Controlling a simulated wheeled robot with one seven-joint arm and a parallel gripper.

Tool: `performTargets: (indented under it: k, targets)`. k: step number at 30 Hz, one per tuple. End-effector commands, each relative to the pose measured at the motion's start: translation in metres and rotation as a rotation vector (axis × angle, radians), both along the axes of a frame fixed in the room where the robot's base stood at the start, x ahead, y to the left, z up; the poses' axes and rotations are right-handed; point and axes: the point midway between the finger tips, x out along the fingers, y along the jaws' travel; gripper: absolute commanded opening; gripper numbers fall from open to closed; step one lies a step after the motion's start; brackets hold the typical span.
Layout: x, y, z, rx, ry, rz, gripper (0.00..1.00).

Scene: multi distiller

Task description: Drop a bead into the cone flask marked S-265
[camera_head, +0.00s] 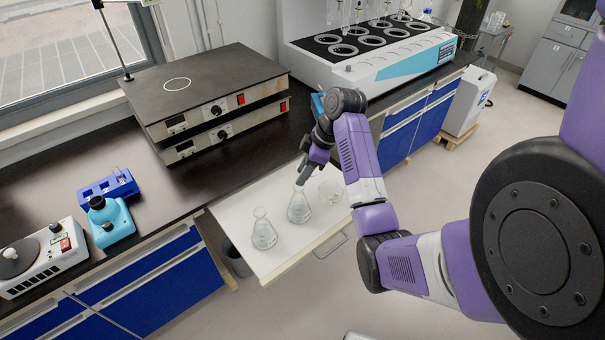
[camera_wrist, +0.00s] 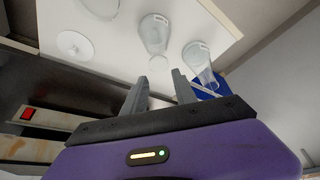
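My gripper (camera_head: 303,180) points down over the pulled-out white shelf, just above the mouth of the middle cone flask (camera_head: 299,207). In the wrist view, its two grey fingers (camera_wrist: 160,82) stand apart with nothing seen between them. A second cone flask (camera_head: 263,233) stands to the left in the head view. Each bears a small pale label, too small to read. I see no bead for certain.
Stacked hot plates (camera_head: 205,95) and a blue-fronted heating bath (camera_head: 400,62) stand on the dark bench behind.

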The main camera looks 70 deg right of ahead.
Motion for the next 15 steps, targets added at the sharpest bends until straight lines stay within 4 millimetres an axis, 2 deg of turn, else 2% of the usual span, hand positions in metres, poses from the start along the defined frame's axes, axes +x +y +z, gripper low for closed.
performTargets:
  k: [8, 15]
  targets:
    - [-0.017, -0.004, 0.047, 0.000, 0.001, -0.002, 0.34]
    - [-0.024, -0.007, 0.059, -0.002, -0.001, -0.002, 0.34]
